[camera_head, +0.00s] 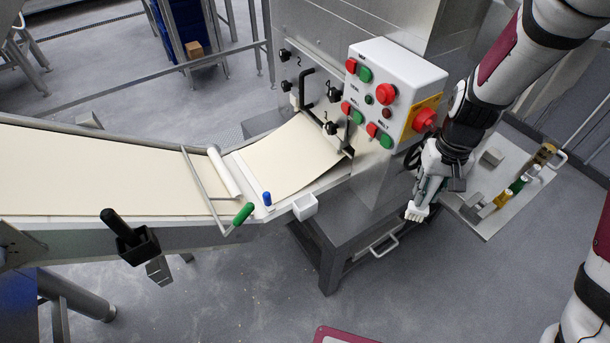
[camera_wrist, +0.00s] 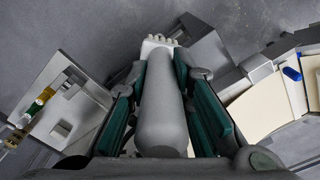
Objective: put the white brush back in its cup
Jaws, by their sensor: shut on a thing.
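My gripper (camera_head: 430,186) is shut on the white brush (camera_wrist: 160,110), with a green-lined finger on each side of its thick grey handle. The brush's pale bristle end (camera_wrist: 158,42) points away from the wrist. In the head view, the pale end of the brush (camera_head: 416,212) hangs below my gripper, right of the machine's base. A small white cup (camera_head: 305,207) is fixed to the near side of the conveyor, well left of my gripper. It looks empty, but its inside is only partly visible.
A black brush stands in a black cup (camera_head: 139,246) farther left on the conveyor. A control box (camera_head: 396,80) with red and green buttons is near my arm. A side tray (camera_head: 482,226) with bottles lies at right. Open floor lies in front of the conveyor.

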